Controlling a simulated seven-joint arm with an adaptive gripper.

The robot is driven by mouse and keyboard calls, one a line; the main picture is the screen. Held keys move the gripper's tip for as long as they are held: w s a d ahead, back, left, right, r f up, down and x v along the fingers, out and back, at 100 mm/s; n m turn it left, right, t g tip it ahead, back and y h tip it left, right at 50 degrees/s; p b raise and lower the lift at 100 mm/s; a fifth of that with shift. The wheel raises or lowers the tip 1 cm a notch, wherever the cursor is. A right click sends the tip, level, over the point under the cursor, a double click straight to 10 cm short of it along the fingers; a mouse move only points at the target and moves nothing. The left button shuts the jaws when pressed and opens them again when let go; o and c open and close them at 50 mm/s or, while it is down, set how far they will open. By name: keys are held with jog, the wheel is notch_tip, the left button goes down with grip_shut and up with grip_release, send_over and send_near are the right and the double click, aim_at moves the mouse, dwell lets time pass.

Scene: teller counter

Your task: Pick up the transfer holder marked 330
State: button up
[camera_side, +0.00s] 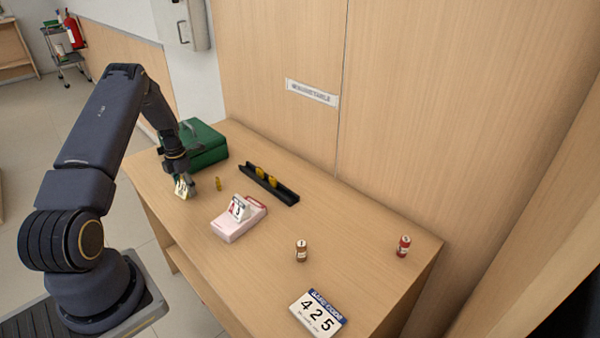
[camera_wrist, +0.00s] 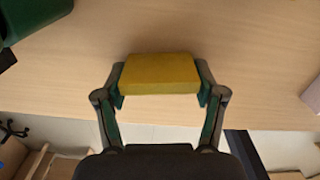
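My gripper (camera_side: 184,188) is low over the left end of the counter, by the front edge. In the wrist view my gripper (camera_wrist: 160,85) has its fingers on both sides of a yellow block (camera_wrist: 159,73), with the pads against its ends. In the side view this block is a small pale yellow patch at the fingertips. A small yellow piece (camera_side: 218,183) stands just right of the gripper. Two yellow pieces (camera_side: 260,174) sit in a black tray (camera_side: 287,196) further back. I cannot read 330 on anything.
A green case (camera_side: 204,143) stands behind my gripper. A pink device (camera_side: 238,228) with a white card is to the right. Beyond are a brown roll (camera_side: 301,252), a red roll (camera_side: 403,246) and a 425 plate (camera_side: 318,314).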

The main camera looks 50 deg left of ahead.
jog(key=c, duration=0.6)
